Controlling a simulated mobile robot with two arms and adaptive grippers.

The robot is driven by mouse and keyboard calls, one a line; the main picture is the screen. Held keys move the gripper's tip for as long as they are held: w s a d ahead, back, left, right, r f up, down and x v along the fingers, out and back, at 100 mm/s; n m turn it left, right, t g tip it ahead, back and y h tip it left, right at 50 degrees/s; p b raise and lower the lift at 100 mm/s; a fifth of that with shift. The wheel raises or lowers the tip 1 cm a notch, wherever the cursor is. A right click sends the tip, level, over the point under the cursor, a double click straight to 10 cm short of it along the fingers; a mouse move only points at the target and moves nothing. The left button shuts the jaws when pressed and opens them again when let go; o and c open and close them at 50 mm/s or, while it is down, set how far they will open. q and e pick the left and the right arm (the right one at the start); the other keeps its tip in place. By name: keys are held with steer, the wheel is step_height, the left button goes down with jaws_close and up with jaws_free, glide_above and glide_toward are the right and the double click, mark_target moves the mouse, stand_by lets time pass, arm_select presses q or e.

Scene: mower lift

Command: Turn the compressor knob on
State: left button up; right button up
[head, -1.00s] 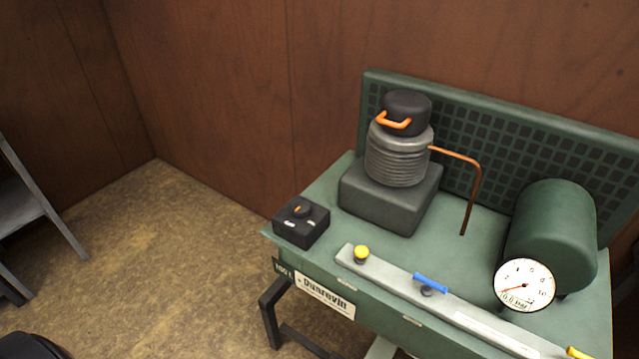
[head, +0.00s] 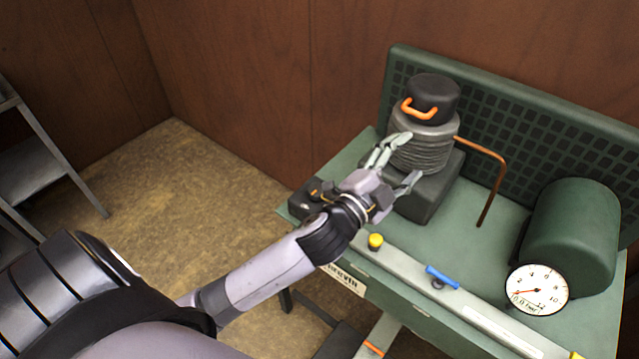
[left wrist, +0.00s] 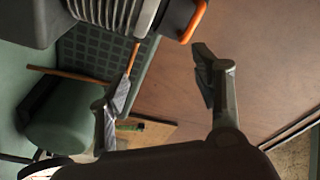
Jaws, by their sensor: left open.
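The compressor knob (head: 315,187) is a small black knob with an orange mark on a black box (head: 300,203) at the left front corner of the green compressor bench. My left forearm and wrist partly cover the box. My left gripper (head: 408,160) is open and empty, beyond and to the right of the knob, in front of the ribbed grey cylinder (head: 422,150). In the left wrist view the open fingers (left wrist: 160,85) are spread apart, with the ribbed cylinder (left wrist: 115,12) above them. The knob does not show in that view. My right gripper is not seen.
A copper pipe (head: 498,180) runs down from the cylinder. A green tank (head: 575,232) with a round gauge (head: 537,289) stands at the right. A rail with a yellow knob (head: 375,241) and a blue lever (head: 442,276) runs along the front. Metal shelving (head: 45,165) stands at the left.

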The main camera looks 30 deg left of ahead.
arm_select(q)
steer(key=d+r+m+g+h, duration=0.3)
steer(key=d+r+m+h, duration=0.7)
steer(key=m+h, duration=0.45)
steer(key=m+g+y, duration=1.6)
steer(key=m+y, duration=0.2)
steer(key=m, duration=0.3)
glide_above(318, 190)
step_height(318, 190, down, 9)
step_height(318, 190, down, 17)
steer(key=p, duration=0.4)
steer(key=shift+a+f+p, duration=0.1)
steer(key=shift+p, duration=0.2)
steer(key=shift+c, duration=0.6)
